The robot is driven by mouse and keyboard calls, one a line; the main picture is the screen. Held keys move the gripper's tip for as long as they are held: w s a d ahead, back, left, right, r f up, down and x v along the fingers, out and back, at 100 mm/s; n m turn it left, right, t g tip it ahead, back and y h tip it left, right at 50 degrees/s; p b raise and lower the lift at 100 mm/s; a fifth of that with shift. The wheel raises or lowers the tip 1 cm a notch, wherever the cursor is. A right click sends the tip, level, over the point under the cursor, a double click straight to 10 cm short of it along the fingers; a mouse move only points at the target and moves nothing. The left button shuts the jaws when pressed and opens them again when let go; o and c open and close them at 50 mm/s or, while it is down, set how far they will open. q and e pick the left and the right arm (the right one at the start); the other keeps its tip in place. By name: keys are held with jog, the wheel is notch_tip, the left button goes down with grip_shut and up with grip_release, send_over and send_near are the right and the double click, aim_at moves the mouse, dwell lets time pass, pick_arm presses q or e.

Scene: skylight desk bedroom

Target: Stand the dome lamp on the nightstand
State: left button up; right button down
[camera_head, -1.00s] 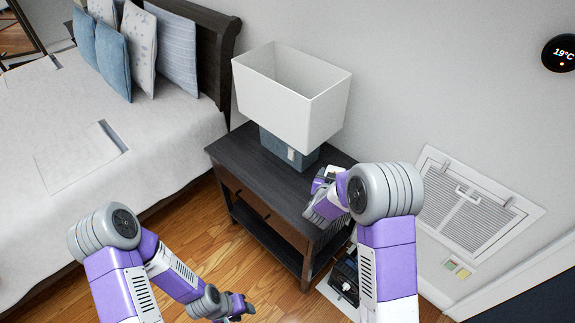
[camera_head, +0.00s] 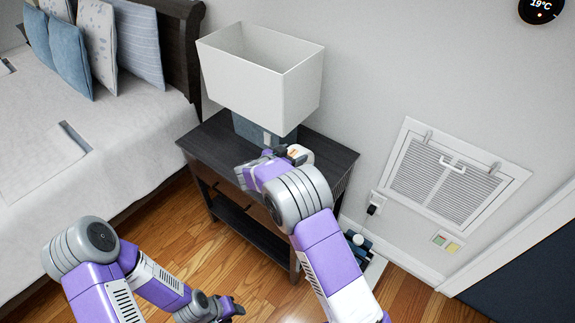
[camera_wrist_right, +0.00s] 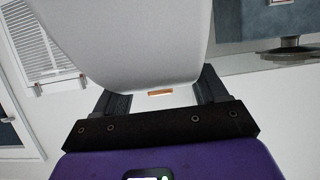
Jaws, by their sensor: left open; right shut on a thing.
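The nightstand (camera_head: 213,148) is dark wood with drawers and a lower shelf, beside the bed. My right gripper (camera_head: 290,152) is over its top, just in front of the big lamp. It is shut on a white, smooth, rounded thing, which I take for the dome lamp (camera_head: 300,155); only a small part shows in the head view. In the right wrist view the dome lamp (camera_wrist_right: 145,45) fills the upper middle between the dark fingers (camera_wrist_right: 160,95), with a small orange patch. I cannot tell whether it touches the nightstand. My left gripper (camera_head: 232,308) is open and empty, low over the floor.
A big lamp with a white square shade (camera_head: 255,80) and a blue-grey base (camera_head: 245,126) stands at the back of the nightstand. The bed (camera_head: 110,140) is at the left. A wall vent (camera_head: 450,175) and plugged outlet (camera_head: 375,203) are at the right. The nightstand's right end looks clear.

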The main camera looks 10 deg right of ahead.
jog(key=shift+f+b, duration=0.7)
jog(key=shift+f, duration=1.85)
jog(key=shift+f, duration=0.2)
jog(key=shift+c, duration=0.2)
grip_release()
jog(key=shift+r, duration=0.1)
jog(key=shift+s+a+r, duration=0.2)
jog(key=shift+a, duration=0.1)
jog(key=p+v, duration=0.2)
jog(key=v, duration=0.9)
jog(key=shift+s+p, duration=0.15)
jog(key=shift+p, duration=0.25)
